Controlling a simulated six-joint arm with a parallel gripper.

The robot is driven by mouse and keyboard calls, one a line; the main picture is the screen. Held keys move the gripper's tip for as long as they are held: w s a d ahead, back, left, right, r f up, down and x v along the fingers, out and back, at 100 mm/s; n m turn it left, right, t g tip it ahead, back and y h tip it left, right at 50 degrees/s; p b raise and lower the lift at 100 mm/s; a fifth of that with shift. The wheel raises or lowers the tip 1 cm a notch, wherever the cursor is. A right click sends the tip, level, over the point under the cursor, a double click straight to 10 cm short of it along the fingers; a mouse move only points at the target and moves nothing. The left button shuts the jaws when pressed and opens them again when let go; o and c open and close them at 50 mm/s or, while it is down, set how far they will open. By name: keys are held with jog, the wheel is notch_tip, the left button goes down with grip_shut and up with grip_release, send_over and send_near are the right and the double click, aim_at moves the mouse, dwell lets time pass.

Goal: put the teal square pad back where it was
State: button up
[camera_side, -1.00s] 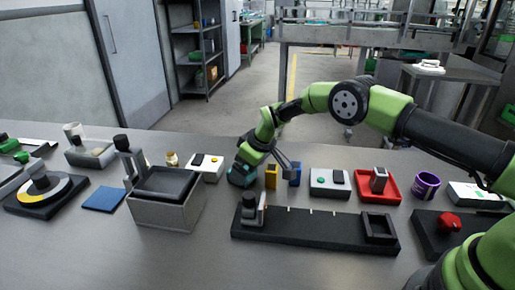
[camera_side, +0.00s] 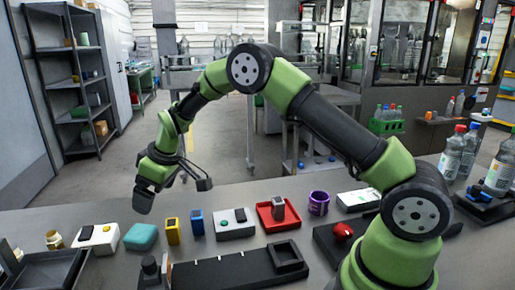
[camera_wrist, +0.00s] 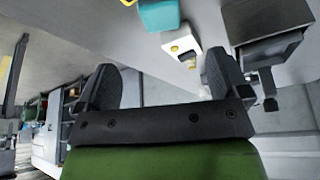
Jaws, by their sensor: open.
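The teal square pad (camera_side: 141,237) lies on the table between a white box with a yellow button and a yellow block. It also shows at the top of the wrist view (camera_wrist: 160,14). My gripper (camera_side: 143,200) is raised above the table, over and a little behind the pad, apart from it. In the wrist view my gripper (camera_wrist: 163,88) has its two dark fingers spread wide with nothing between them.
The white box (camera_side: 97,238) is left of the pad. The yellow block (camera_side: 172,231), blue block (camera_side: 197,222), grey box (camera_side: 234,224) and red tray (camera_side: 277,215) stand to its right. A long black fixture (camera_side: 222,268) lies in front. The purple mug (camera_side: 318,203) is farther right.

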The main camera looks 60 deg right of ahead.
jog(key=s+r+m+t, duration=0.1)
jog(key=s+r+m, duration=0.1)
jog(key=s+r, duration=0.5)
jog(key=s+r+m, duration=0.2)
jog(key=s+r, duration=0.3)
jog(key=r, duration=0.4)
jog(key=s+r+m+t, duration=0.1)
jog(key=s+m, duration=0.3)
jog(key=s, duration=1.5)
jog(key=shift+d+r+t, duration=0.25)
jog(key=shift+r+t, duration=0.15)
jog(key=shift+t, duration=0.1)
jog(key=shift+s, duration=0.1)
